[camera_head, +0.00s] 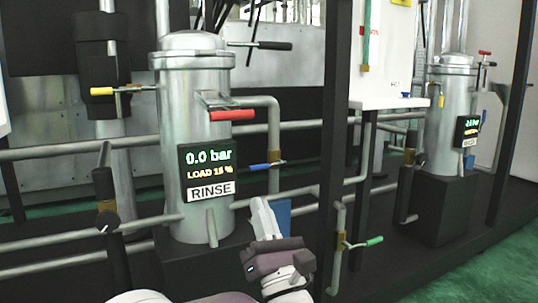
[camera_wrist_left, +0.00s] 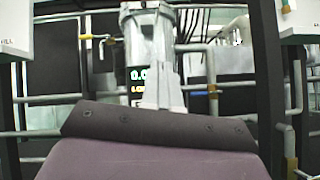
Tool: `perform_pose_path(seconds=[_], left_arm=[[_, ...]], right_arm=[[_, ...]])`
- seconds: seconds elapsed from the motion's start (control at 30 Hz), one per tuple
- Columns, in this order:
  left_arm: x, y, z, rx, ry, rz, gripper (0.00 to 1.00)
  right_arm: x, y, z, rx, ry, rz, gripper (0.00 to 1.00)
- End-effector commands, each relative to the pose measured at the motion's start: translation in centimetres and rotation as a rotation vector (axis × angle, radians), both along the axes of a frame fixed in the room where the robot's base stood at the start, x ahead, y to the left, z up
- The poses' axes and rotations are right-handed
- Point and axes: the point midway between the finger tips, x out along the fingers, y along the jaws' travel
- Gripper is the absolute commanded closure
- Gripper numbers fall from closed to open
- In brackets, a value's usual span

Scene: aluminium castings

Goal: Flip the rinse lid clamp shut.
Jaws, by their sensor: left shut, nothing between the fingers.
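The rinse vessel (camera_head: 195,130) is a grey metal cylinder with a domed lid (camera_head: 192,44) and a screen labelled RINSE. A clamp with a red handle (camera_head: 230,115) sits on its front below the lid rim, the handle sticking out roughly level. My left gripper (camera_head: 262,215) is shut and empty, fingers pointing up, below and to the right of the red handle and apart from it. In the left wrist view the closed fingers (camera_wrist_left: 161,85) stand in front of the vessel (camera_wrist_left: 142,45) and hide part of its screen; the clamp is not clear there. My right gripper is not in view.
A black-handled lever (camera_head: 270,45) sticks out right of the lid. A yellow handle (camera_head: 103,91) is at left, a blue handle (camera_head: 262,166) at right, and a green handle (camera_head: 366,243) lower right. A dark post (camera_head: 333,150) stands right of my gripper. A second vessel (camera_head: 447,115) is further right.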

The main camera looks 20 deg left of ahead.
Motion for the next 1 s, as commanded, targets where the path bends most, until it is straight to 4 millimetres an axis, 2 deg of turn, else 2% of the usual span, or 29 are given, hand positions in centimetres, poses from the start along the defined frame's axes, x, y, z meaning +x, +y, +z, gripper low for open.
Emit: perform_pose_path(seconds=[0.07, 0.17, 0.53, 0.67, 1.0], left_arm=[[-1.3, 0.3, 0.8, -0.046, -0.119, -0.032, 1.00], [-1.8, 0.3, 1.1, -0.080, -0.195, -0.078, 1.00], [-1.7, 0.4, 1.1, -0.092, -0.202, -0.095, 1.00], [-1.1, 1.1, 1.9, -0.093, -0.203, -0.093, 1.00], [2.3, 5.1, 6.7, -0.090, -0.205, -0.091, 1.00]], right_arm=[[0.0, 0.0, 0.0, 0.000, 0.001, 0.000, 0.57], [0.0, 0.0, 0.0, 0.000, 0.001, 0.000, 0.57], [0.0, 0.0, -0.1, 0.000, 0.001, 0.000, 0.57], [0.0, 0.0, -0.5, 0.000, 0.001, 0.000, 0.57], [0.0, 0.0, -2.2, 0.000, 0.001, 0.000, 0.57]])
